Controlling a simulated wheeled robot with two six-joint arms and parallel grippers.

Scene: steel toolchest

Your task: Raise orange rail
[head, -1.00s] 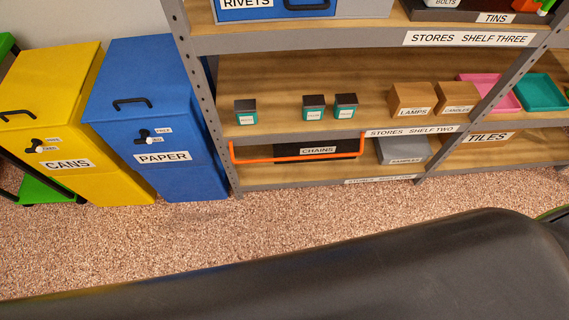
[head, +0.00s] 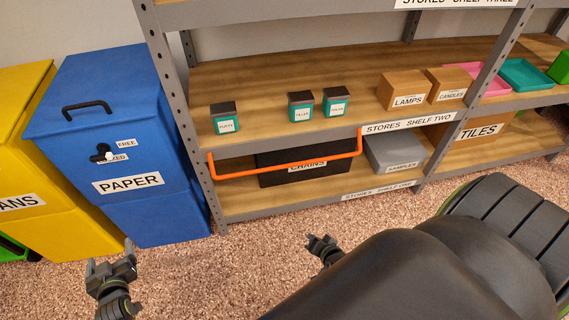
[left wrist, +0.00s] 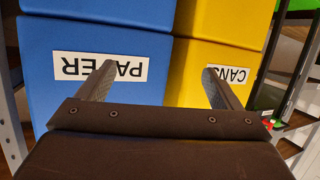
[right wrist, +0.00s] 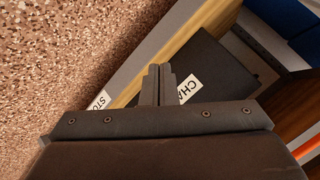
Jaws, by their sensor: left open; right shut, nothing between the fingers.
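The orange rail (head: 285,169) runs across the front of the lowest shelf bay in the head view. Its two ends bend up to the edge of shelf two, and its long bar passes in front of the black CHAINS box. My left gripper (head: 110,262) is open and empty, in front of the blue bin and well left of the rail. My right gripper (head: 318,243) is shut and empty, over the floor in front of the shelf and below the rail.
The blue PAPER bin (head: 125,150) and yellow CANS bin (head: 30,160) stand left of the shelf. A grey SAMPLES box (head: 395,153) sits right of the rail. Small teal-and-black boxes (head: 301,108) stand on shelf two (head: 260,90). The speckled floor (head: 240,270) in front is clear.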

